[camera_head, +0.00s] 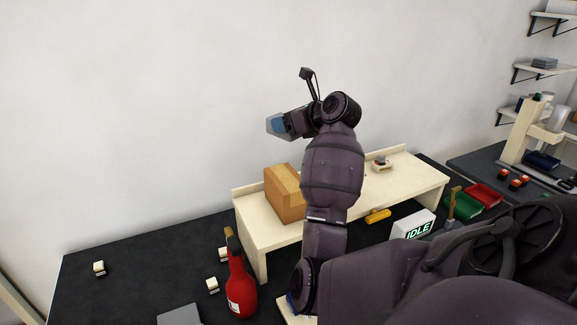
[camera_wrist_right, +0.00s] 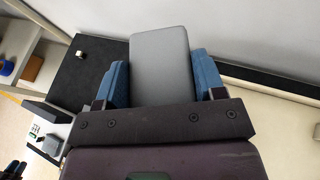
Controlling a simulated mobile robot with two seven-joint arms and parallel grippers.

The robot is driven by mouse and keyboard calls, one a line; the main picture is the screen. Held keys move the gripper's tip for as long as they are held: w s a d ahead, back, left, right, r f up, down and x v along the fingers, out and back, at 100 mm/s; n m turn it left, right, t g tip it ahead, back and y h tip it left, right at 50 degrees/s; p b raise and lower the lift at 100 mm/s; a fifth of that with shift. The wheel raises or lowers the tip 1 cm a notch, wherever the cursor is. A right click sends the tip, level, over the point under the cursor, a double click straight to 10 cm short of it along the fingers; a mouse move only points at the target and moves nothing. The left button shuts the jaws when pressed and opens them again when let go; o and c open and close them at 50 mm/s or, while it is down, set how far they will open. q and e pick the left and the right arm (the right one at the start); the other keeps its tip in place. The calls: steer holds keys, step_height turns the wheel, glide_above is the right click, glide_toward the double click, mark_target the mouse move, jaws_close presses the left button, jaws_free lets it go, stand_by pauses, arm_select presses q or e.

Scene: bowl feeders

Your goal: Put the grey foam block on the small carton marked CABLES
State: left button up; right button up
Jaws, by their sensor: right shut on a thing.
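The grey foam block (camera_wrist_right: 162,62) is a plain grey slab between the two blue fingers in the right wrist view. My right gripper (camera_head: 277,124) is shut on it, raised well above the bench against the white wall. In the head view the fingers hide most of the block. A brown carton (camera_head: 283,194) stands on the cream raised shelf, below the gripper; my right arm covers part of its right side. No CABLES marking is readable on it from here.
The cream shelf (camera_head: 409,188) stands on the dark bench (camera_head: 125,270). A red bottle (camera_head: 240,288) stands in front of its left end. A white IDLE display (camera_head: 412,226), a yellow object (camera_head: 378,216) and green and red bins (camera_head: 484,196) are at the right. The bench's left part is mostly clear.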

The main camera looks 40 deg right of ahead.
step_height(320, 180, down, 13)
steer(key=shift+f, duration=0.1)
stand_by(0.5)
steer(key=shift+f, duration=0.15)
steer(key=o, duration=0.9)
steer(key=shift+r, duration=0.2)
steer(key=v, duration=1.2)
steer(key=shift+s, duration=0.1)
